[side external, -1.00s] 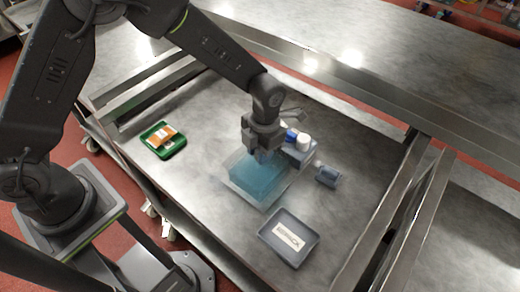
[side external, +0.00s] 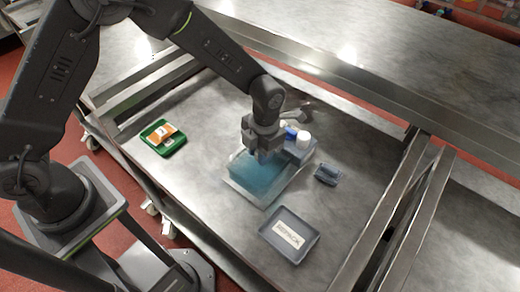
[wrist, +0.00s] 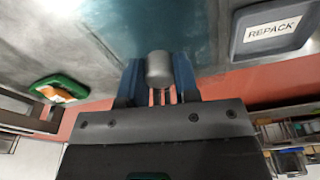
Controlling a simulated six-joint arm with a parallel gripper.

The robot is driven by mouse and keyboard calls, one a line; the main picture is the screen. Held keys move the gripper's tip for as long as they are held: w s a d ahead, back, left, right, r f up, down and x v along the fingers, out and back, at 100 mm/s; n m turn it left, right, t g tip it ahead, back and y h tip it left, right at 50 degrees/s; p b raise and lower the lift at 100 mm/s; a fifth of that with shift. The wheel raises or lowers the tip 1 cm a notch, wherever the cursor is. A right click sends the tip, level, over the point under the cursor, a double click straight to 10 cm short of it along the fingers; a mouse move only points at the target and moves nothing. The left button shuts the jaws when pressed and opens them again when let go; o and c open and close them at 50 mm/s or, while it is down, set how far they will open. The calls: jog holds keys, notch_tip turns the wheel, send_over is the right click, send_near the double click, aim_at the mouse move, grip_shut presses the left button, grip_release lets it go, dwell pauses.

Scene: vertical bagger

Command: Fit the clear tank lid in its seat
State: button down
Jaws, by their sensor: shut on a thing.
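The tank (side external: 262,180) is a clear box with blue contents, standing mid-table in the side view. The clear lid is hard to make out against it. My gripper (wrist: 159,82) is shut on the lid's grey knob (wrist: 160,66) in the wrist view, with one blue finger on each side. In the side view my gripper (side external: 264,152) is over the back part of the tank. Whether the lid rests in its seat or is slightly above it, I cannot tell. Blue fills the top middle of the wrist view beyond the knob.
A grey tray labelled REPACK (side external: 289,236) lies in front of the tank. A green tray (side external: 163,138) with an orange packet is at left. A small blue-grey container (side external: 327,174) is right. Bare table surrounds these.

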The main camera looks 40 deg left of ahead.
jog(key=shift+c, duration=1.9)
grip_release()
jog(key=shift+f, duration=0.1)
jog(key=shift+w+d+r, duration=0.1)
jog(key=shift+w+r, duration=0.1)
jog(key=shift+r, duration=1.6)
jog(key=shift+w+r, duration=0.2)
jog(key=shift+r, duration=1.55)
